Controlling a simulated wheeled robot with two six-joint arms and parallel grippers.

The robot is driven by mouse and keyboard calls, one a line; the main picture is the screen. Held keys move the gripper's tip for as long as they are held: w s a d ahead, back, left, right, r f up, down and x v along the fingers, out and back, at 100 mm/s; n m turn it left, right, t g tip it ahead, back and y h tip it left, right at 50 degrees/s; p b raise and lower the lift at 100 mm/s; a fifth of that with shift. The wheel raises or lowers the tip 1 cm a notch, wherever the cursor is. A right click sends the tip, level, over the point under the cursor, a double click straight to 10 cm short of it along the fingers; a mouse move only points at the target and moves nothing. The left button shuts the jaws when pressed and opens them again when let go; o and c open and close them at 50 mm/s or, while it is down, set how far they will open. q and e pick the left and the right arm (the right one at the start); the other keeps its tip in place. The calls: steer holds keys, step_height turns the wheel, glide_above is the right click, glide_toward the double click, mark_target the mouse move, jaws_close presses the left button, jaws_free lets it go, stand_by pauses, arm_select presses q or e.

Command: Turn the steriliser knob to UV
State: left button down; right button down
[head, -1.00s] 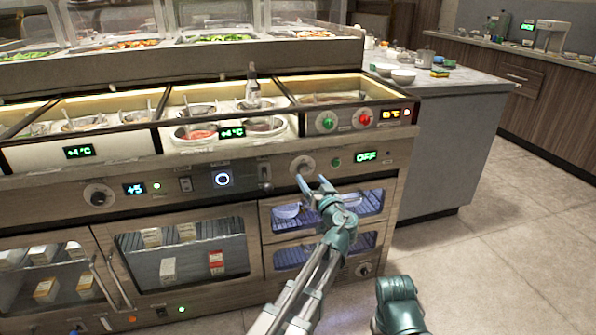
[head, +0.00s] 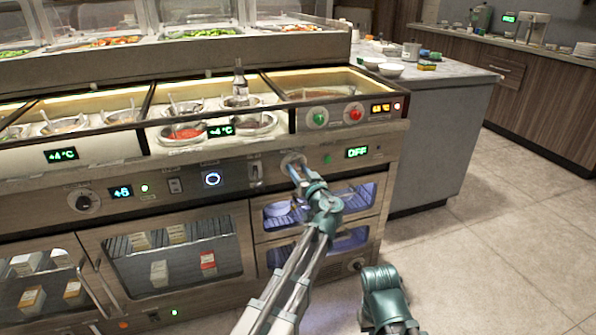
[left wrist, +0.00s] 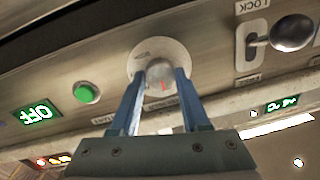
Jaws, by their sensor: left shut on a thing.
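The steriliser knob (head: 290,158) is a pale round knob on the front panel, above the blue-lit steriliser cabinet (head: 277,212). In the left wrist view the knob (left wrist: 160,74) sits between the two blue-grey fingers of my left gripper (left wrist: 159,82), which is shut on it. The labels around the dial are too small to read. In the head view my left gripper (head: 298,172) reaches the knob from below and hides part of it. The steriliser display (head: 357,152) reads OFF in green. My right gripper is out of view.
A green button (left wrist: 86,93) lies between the knob and the OFF display. A lever marked LOCK (left wrist: 290,33) is on the knob's other side. Another knob (head: 84,202) is further left on the panel. Sauce wells (head: 180,133) are above. Open floor (head: 500,240) lies at right.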

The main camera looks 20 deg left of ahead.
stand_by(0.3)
arm_select(q)
steer(key=m, duration=0.5)
steer(key=shift+f+b, duration=0.1)
steer(key=shift+b, duration=0.2)
steer(key=m, duration=0.4)
steer(key=shift+m, duration=0.4)
steer(key=shift+c, duration=1.9)
jaws_free()
steer(key=b+v, duration=0.1)
steer(key=v, duration=1.3)
steer(key=shift+f, duration=0.3)
steer(key=shift+a, duration=0.1)
